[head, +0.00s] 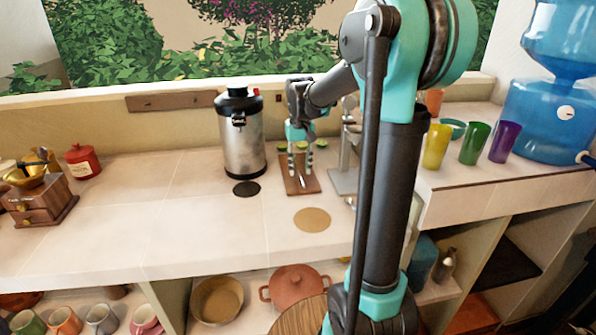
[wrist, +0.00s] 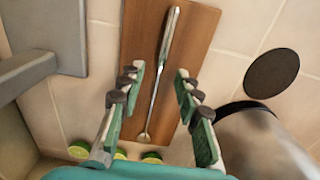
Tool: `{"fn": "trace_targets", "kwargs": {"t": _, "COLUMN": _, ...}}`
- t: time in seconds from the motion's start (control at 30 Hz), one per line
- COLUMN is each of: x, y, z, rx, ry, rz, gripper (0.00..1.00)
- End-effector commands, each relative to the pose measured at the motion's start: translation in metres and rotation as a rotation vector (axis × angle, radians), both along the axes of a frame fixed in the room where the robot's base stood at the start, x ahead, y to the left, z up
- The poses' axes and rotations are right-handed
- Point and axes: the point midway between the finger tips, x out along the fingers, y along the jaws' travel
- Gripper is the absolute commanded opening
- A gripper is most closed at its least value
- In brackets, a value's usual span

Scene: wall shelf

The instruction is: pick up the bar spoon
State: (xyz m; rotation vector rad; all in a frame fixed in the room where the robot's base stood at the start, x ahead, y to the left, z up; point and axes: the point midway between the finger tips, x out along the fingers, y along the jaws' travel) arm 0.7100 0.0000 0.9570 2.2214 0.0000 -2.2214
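The bar spoon (wrist: 157,82) is a thin silver rod with a thicker handle and a small round end. It lies lengthwise on a brown wooden board (wrist: 200,42) in the wrist view. In the head view the board (head: 310,184) lies on the counter. My gripper (wrist: 157,82) is open and empty above the board, with one finger on each side of the spoon's shaft. In the head view my gripper (head: 300,172) points down over the board. How far the fingertips are above the spoon is hard to tell.
A steel dispenser (head: 243,140) stands left of the board. A grey metal stand (head: 343,180) is close on its right. Several lime halves (wrist: 78,152) lie at the board's back end. A cork mat (head: 312,219) is in front.

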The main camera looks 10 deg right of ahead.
Motion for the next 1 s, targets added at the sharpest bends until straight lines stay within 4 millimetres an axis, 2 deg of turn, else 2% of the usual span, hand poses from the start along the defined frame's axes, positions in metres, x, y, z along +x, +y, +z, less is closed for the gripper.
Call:
{"fn": "trace_targets", "kwargs": {"t": 0.1, "x": 0.0001, "y": 0.0000, "z": -0.0095, "rx": 0.000, "ry": 0.000, "rz": 0.000, "gripper": 0.34}}
{"fn": "trace_targets", "kwargs": {"t": 0.37, "x": 0.0000, "y": 0.0000, "z": -0.0109, "rx": 0.000, "ry": 0.000, "rz": 0.000, "gripper": 0.33}}
{"fn": "trace_targets", "kwargs": {"t": 0.63, "x": 0.0000, "y": 0.0000, "z": -0.0108, "rx": 0.000, "ry": 0.000, "rz": 0.000, "gripper": 0.00}}
{"fn": "trace_targets", "kwargs": {"t": 1.0, "x": -0.0001, "y": 0.0000, "z": -0.0094, "rx": 0.000, "ry": 0.000, "rz": 0.000, "gripper": 0.00}}
